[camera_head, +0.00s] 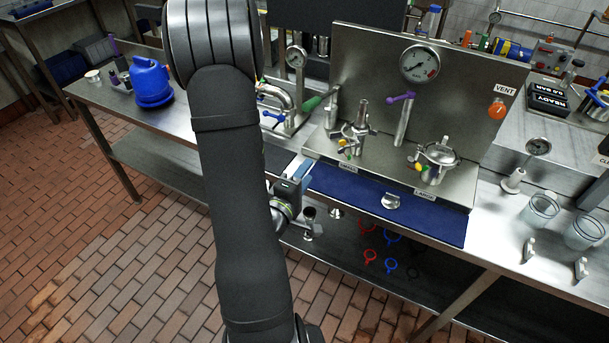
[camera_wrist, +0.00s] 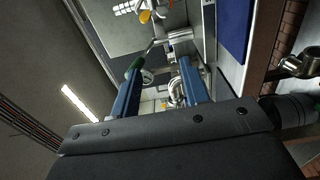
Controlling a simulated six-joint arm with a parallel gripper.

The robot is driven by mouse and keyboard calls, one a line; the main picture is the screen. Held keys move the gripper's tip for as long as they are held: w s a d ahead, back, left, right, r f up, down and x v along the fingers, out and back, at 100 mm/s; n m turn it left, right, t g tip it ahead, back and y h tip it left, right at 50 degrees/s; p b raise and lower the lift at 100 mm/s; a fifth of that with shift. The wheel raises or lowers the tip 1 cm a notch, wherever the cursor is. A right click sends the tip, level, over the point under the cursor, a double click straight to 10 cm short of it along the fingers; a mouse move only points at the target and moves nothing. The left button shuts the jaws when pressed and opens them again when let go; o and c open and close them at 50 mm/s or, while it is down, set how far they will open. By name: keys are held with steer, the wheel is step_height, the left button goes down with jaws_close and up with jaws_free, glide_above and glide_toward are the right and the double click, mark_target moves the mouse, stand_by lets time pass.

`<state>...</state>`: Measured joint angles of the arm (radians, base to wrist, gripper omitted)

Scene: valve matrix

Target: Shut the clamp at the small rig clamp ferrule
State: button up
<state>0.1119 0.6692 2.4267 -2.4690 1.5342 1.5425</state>
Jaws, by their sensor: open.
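The small rig clamp ferrule (camera_head: 355,140) is a steel fitting with a clamp around it and a yellow part low on its side. It stands on the steel rig above the left label. Whether its clamp is closed is too small to tell. My gripper (camera_head: 298,176) is left of and below it, in front of the bench edge, partly hidden by my arm. In the wrist view my gripper (camera_wrist: 160,75) shows two blue fingers apart, with nothing held between them. The small ferrule cannot be surely made out in that view.
A larger clamp fitting (camera_head: 438,160) stands right on the rig, beside a purple-handled valve (camera_head: 404,115). A pressure gauge (camera_head: 420,63) is on the back panel. A blue mat (camera_head: 430,213) lies in front. A green handle (camera_head: 318,102) and bent pipe (camera_head: 272,92) stand left.

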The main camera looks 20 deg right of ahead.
steer(key=shift+c, duration=1.3)
steer(key=w, duration=0.1)
steer(key=w+m+g+h, duration=0.1)
steer(key=w, duration=0.1)
steer(key=w+d+h, duration=0.1)
steer(key=w, duration=0.1)
steer(key=shift+w+r+g, duration=0.1)
steer(key=shift+r+g, duration=0.05)
steer(key=shift+g, duration=0.15)
jaws_close()
steer(key=w+a+m+g+h, duration=0.15)
steer(key=w+m+g, duration=0.3)
steer(key=w, duration=0.45)
steer(key=shift+g+h, duration=0.35)
steer(key=shift+g, duration=0.1)
steer(key=x, duration=0.9)
steer(key=shift+d, duration=0.4)
steer(key=shift+s+d, duration=0.15)
steer(key=shift+s, duration=0.8)
steer(key=shift+s+d, duration=0.15)
steer(key=shift+s, duration=0.75)
